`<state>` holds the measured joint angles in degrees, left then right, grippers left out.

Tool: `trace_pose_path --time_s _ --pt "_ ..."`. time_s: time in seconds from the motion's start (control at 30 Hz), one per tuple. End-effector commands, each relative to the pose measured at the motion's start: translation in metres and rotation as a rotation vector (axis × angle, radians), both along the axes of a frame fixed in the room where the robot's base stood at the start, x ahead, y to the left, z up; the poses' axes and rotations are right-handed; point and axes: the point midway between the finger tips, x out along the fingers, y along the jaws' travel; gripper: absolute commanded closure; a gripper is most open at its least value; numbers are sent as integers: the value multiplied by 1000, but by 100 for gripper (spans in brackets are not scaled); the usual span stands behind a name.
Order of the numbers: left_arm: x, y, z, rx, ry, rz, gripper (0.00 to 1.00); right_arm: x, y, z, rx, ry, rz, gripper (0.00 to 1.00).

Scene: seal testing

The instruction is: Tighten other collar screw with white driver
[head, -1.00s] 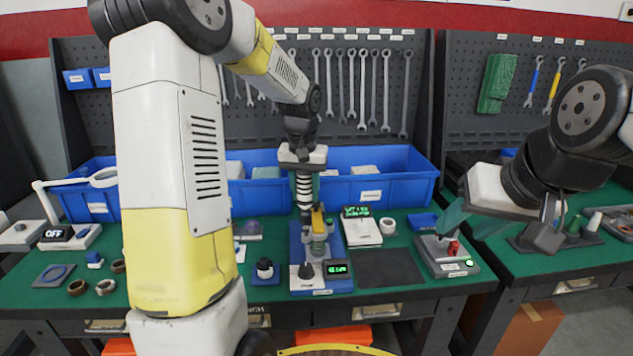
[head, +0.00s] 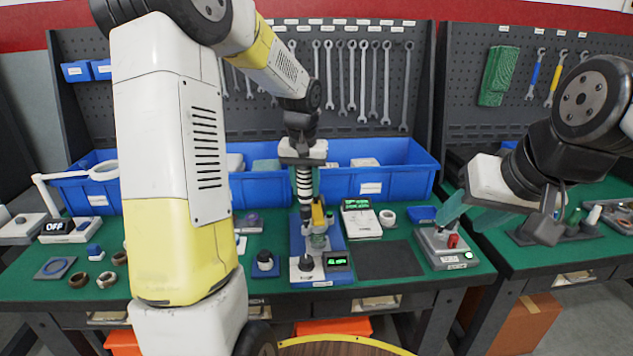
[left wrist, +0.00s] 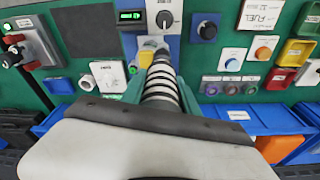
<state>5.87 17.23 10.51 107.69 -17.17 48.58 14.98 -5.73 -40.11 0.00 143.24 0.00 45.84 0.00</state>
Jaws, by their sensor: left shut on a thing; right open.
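The white driver (head: 304,186), a white handle with dark bands, stands about upright over the test fixture (head: 332,240). My left gripper (head: 303,160) is shut on it. The driver also shows in the left wrist view (left wrist: 160,88), pointing at the fixture. Its lower end meets or overlaps the fixture's metal-and-yellow collar part (head: 318,222); I cannot tell whether it touches a screw. The collar screws are too small or hidden to make out. My right gripper (head: 470,214) is open and empty, at the right near the grey box with a red part (head: 448,250).
A green-lit display (head: 337,262) and a dark knob (head: 305,264) sit on the fixture's front. A white meter (head: 362,222) stands behind right, a dark mat (head: 388,265) in front of it. Blue bins (head: 372,187) line the back. My left arm hides part of the left bench.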

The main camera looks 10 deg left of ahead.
Motion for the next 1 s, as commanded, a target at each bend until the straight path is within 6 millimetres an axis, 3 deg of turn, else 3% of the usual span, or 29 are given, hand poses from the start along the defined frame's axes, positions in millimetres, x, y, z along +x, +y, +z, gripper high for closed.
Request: trace_pose_path --time_s 1.0 --pt "1 0 -13 0 -1 0 100 0 0 0 0 0 0 53"
